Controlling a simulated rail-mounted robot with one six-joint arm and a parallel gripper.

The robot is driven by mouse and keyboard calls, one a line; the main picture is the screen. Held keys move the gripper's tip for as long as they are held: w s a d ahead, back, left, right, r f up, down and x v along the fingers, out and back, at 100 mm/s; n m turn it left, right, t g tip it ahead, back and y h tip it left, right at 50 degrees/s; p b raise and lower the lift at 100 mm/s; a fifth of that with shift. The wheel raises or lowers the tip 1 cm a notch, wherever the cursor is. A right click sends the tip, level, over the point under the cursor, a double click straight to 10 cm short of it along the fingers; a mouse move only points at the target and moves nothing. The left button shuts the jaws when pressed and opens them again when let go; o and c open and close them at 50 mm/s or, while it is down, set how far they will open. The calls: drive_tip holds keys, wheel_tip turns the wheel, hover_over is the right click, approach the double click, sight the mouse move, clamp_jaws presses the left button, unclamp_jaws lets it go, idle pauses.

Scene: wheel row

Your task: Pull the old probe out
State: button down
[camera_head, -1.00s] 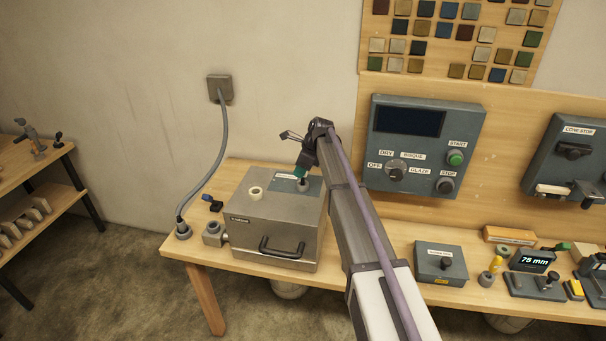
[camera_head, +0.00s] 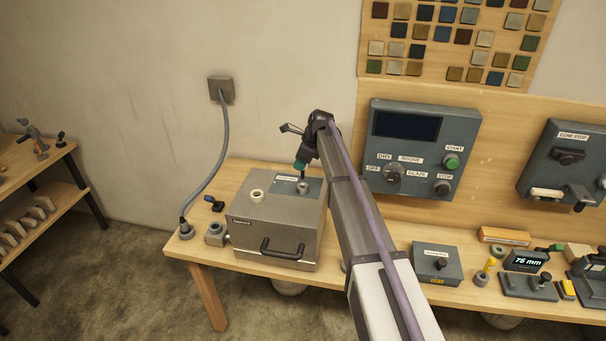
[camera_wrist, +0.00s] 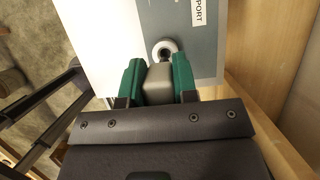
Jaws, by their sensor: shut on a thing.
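The old probe shows in the wrist view as a grey block (camera_wrist: 158,84) between my green fingertips. My gripper (camera_head: 301,164) is shut on it, above the kiln lid. A thin dark stem (camera_head: 303,174) runs down from the gripper to the pale ring-shaped port (camera_head: 302,188). The port also shows in the wrist view (camera_wrist: 174,45), just beyond the block. The stem's lower end is hidden, and I cannot tell how much of it is inside the port.
The grey kiln (camera_head: 268,232) stands on the wooden bench (camera_head: 222,262). A cream ring (camera_head: 257,196) lies on its lid. A blue-black knob (camera_head: 214,203) stands left of it. A control panel (camera_head: 419,150) is on the wall behind my arm. A small grey box (camera_head: 436,263) is to the right.

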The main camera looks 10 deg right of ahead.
drive_tip(key=shift+r+p, duration=2.4)
drive_tip(key=shift+r, duration=0.3)
